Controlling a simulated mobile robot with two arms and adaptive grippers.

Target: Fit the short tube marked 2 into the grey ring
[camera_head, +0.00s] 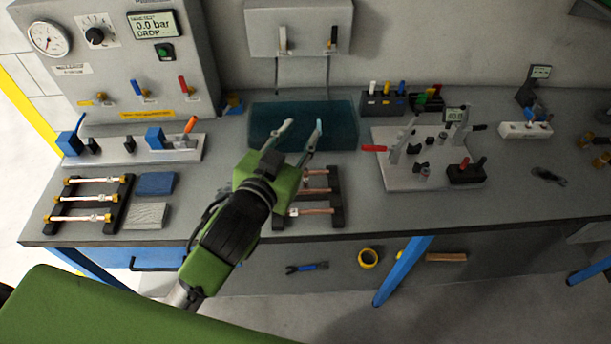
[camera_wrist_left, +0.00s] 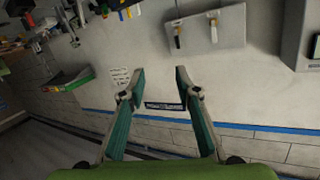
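My left gripper (camera_head: 302,130) is open and empty. It is raised over the bench, with its fingertips in front of the dark teal tray (camera_head: 343,142). In the left wrist view its two fingers (camera_wrist_left: 160,80) stand apart with only the wall behind them. A black rack (camera_head: 336,212) with short copper tubes (camera_head: 317,211) lies beside my gripper, which partly hides it. The number 2 cannot be read on any tube. I cannot pick out the grey ring for sure. My right gripper is not in view.
A pale plate with toggle clamps (camera_head: 425,170) stands to the right. Another rack (camera_head: 122,203) holds tubes with brass ends at left, beside blue and grey pads (camera_head: 155,184). A gauge panel (camera_head: 112,65) stands behind. The bench's right front is mostly clear.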

